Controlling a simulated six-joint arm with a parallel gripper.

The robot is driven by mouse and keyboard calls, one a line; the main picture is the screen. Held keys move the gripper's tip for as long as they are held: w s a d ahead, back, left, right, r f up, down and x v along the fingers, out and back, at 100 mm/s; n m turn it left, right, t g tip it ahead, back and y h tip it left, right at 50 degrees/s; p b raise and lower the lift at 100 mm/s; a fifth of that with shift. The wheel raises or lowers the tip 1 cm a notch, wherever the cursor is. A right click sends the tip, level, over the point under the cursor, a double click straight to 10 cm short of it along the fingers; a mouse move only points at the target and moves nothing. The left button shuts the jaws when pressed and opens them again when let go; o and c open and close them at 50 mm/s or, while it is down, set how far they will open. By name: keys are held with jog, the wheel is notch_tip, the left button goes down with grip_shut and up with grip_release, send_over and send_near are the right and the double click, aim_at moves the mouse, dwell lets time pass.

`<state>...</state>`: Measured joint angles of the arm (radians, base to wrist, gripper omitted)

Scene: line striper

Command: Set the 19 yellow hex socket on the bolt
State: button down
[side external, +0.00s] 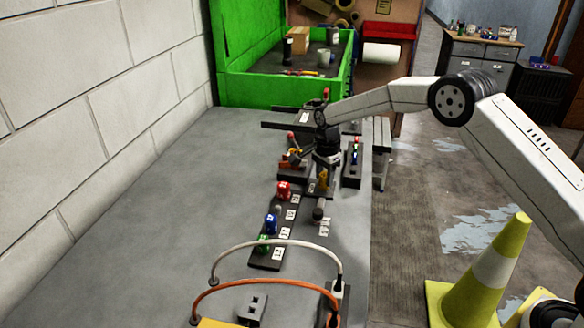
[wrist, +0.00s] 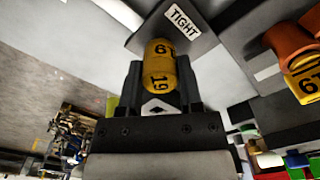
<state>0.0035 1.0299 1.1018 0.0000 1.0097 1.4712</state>
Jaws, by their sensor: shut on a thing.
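The yellow hex socket marked 19 (wrist: 160,68) is held between the two dark fingers of my gripper (wrist: 160,88) in the wrist view. In the side view my gripper (side external: 325,160) points down over the bench, with the yellow socket (side external: 323,181) beneath it. Behind the socket in the wrist view is a dark block with a white TIGHT label (wrist: 183,18). I cannot make out the bolt; whether the socket touches anything below is unclear.
Red (side external: 284,191), blue (side external: 271,223) and green (side external: 263,243) sockets stand on a labelled dark strip nearer the camera. An orange and yellow piece (wrist: 304,75) is at the wrist view's right edge. A green-walled tray (side external: 290,92) stands behind. The bench's left side is clear.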

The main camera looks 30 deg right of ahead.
jog(key=shift+f, duration=0.35)
grip_release()
dwell(0.3)
jog(key=shift+r, duration=0.1)
jog(key=shift+r, duration=3.4)
jog(key=shift+s+r+n, duration=0.25)
jog(key=shift+s+n, duration=0.25)
jog(key=shift+s, duration=0.15)
jog(key=s+n+t, duration=0.2)
jog(key=s+n, duration=1.3)
jog(key=s, duration=1.4)
jog(key=shift+s+n+t, duration=0.3)
jog(key=shift+s+n, duration=0.1)
